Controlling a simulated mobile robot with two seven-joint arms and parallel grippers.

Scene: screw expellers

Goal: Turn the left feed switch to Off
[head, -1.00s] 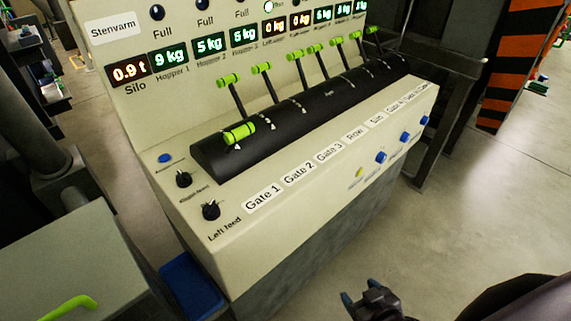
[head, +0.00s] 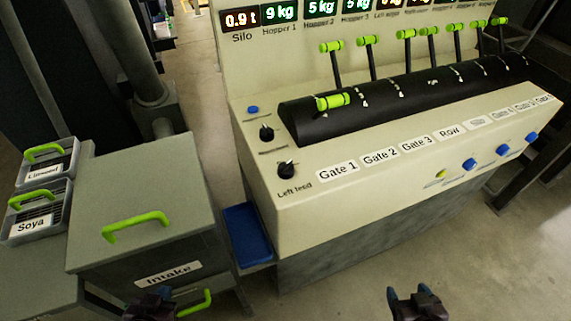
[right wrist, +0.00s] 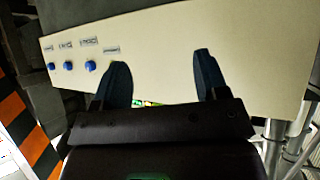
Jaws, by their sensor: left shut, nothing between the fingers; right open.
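The left feed switch (head: 286,169) is a small black knob with a pale mark, on the near left corner of the cream control panel, above the label "Left feed". Its exact setting is too small to read. My left gripper (head: 152,302) is at the bottom edge of the head view, in front of the intake box, shut, empty and well away from the switch. My right gripper (head: 415,298) is open and empty, low in front of the panel. In the right wrist view its two fingers (right wrist: 162,75) stand apart before the panel's front, touching nothing.
Another black knob (head: 266,133) and a blue button (head: 253,109) sit behind the switch. Green-handled levers (head: 333,102) line the panel. The grey intake box (head: 150,195) and a blue tray (head: 247,235) stand left of it. Floor in front is clear.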

